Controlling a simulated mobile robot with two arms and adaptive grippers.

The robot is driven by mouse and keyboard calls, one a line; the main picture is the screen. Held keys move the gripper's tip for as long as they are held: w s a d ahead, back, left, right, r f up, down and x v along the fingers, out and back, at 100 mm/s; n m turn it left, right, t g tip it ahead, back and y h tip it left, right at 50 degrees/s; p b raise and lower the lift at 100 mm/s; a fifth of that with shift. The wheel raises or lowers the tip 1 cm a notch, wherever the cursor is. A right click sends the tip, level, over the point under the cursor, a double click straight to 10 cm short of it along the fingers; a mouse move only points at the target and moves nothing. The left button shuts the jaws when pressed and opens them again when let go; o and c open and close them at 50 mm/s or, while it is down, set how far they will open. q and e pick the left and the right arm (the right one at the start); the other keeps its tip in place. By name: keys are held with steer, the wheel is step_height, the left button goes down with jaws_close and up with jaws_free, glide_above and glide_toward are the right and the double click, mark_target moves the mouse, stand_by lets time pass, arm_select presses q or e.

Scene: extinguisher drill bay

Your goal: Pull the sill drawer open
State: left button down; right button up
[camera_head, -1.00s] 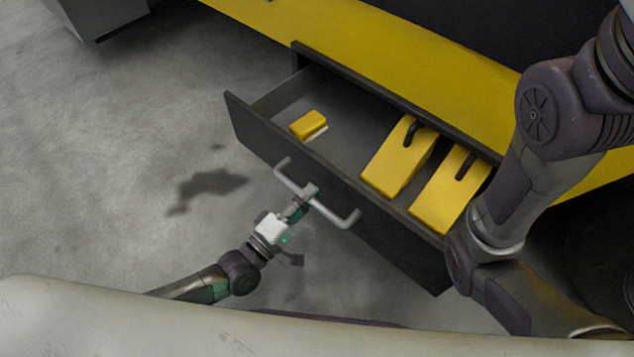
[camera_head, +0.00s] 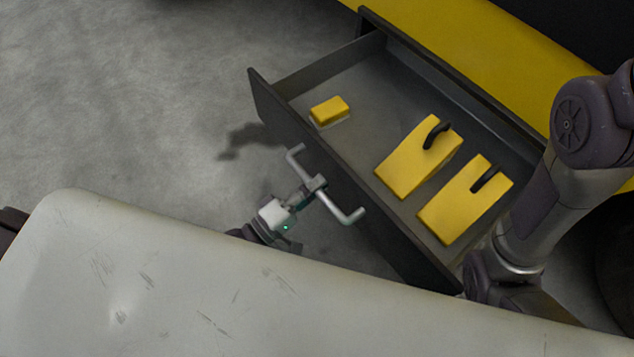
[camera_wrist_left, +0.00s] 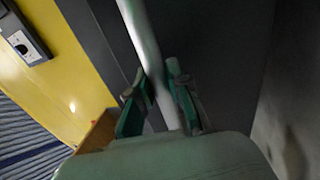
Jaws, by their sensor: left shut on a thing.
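The sill drawer (camera_head: 345,182) is dark grey and stands well open from the yellow sill (camera_head: 470,62). Its silver bar handle (camera_head: 349,214) is on the front panel. My left gripper (camera_head: 314,186) is shut on the handle near its middle. In the left wrist view, the handle (camera_wrist_left: 145,45) runs down between the green-padded fingers of my left gripper (camera_wrist_left: 160,103). Inside the drawer lie a small yellow block (camera_head: 330,109) and two yellow wedges with dark grips, the left one (camera_head: 412,160) and the right one (camera_head: 460,207). My right gripper is not visible.
The grey floor (camera_head: 120,100) to the left of the drawer is clear. My pale body covers the bottom of the head view. My right arm crosses the right side, close to the drawer's near right corner.

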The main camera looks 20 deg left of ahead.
arm_select(q)
steer(key=c, duration=1.1)
jaws_free()
